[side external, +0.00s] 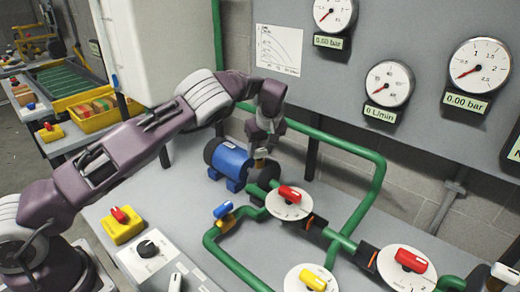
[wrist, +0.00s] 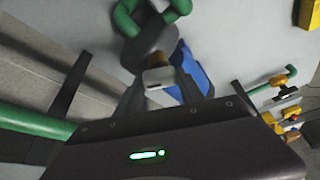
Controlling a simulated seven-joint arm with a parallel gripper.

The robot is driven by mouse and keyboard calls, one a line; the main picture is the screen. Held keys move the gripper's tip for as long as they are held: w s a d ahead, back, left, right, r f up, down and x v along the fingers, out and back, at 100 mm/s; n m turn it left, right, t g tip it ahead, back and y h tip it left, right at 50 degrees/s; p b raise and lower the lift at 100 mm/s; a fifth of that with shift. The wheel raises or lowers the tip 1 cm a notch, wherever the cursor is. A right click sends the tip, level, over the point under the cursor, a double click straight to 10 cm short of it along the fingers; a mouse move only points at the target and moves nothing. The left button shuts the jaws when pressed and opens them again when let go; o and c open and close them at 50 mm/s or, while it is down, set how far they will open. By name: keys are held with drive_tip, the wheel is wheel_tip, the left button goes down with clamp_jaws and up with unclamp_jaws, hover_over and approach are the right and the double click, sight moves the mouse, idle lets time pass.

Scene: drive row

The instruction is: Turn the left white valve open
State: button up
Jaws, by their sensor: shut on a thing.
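The left white valve shows in the side view as a small white handle (side external: 260,153) on a brownish body, beside the blue pump and above the green pipe. It is mostly hidden by my fingers. In the wrist view the white handle (wrist: 157,78) lies between the fingertips. My gripper (side external: 262,142) points down at the valve and is shut on the handle. How far the handle is turned is hard to tell.
The blue pump (side external: 229,162) stands close left of my gripper. A red-handled valve dial (side external: 288,204) and a blue-handled valve (side external: 222,210) are nearby. Another white handle (side external: 505,273) is at the far right. Gauges hang on the panel behind; one reads 0 L/min (side external: 389,84).

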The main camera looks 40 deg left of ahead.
drive_tip(key=shift+w+n+g+y, duration=0.1)
drive_tip(key=shift+n+g+y, duration=0.4)
drive_tip(key=shift+n, duration=1.3)
drive_tip(key=shift+h, duration=0.3)
drive_tip(key=o, duration=1.4)
drive_tip(key=shift+c, duration=0.2)
drive_tip(key=v, duration=0.7)
drive_tip(key=shift+w+d, duration=0.1)
drive_tip(key=shift+w, duration=0.05)
